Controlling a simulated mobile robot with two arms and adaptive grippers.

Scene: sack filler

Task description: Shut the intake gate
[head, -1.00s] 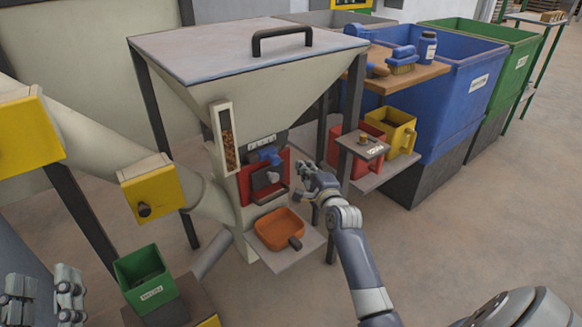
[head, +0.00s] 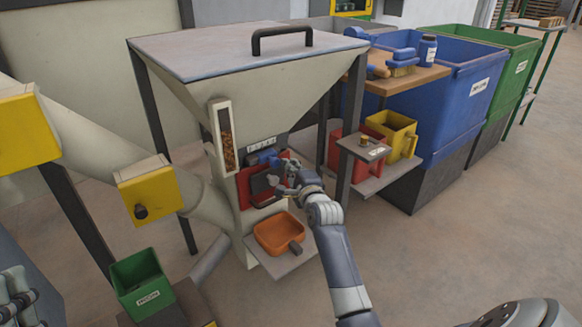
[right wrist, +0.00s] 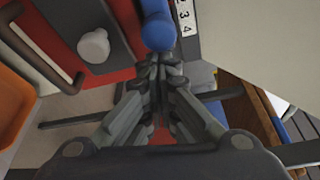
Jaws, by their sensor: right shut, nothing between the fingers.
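The hopper's front carries a red panel (head: 244,190) with a dark plate (head: 259,183) and a blue handle (head: 265,157) below a numbered scale (head: 261,144). No label shows whether this is the intake gate. My right gripper (head: 280,180) is at the panel's right side, shut and empty. In the right wrist view its fingertips (right wrist: 160,70) are together close to the blue handle (right wrist: 158,31); I cannot tell whether they touch. A pale knob (right wrist: 93,45) stands on the dark plate. My left gripper (head: 17,292) is partly cut off at the lower left edge.
An orange tray (head: 270,233) sits on a shelf below the panel. A yellow box with a dark knob (head: 150,190) is on the sloping pipe at left. A post and shelf with a red bin (head: 340,145) and yellow bin (head: 400,130) stand right of my arm.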

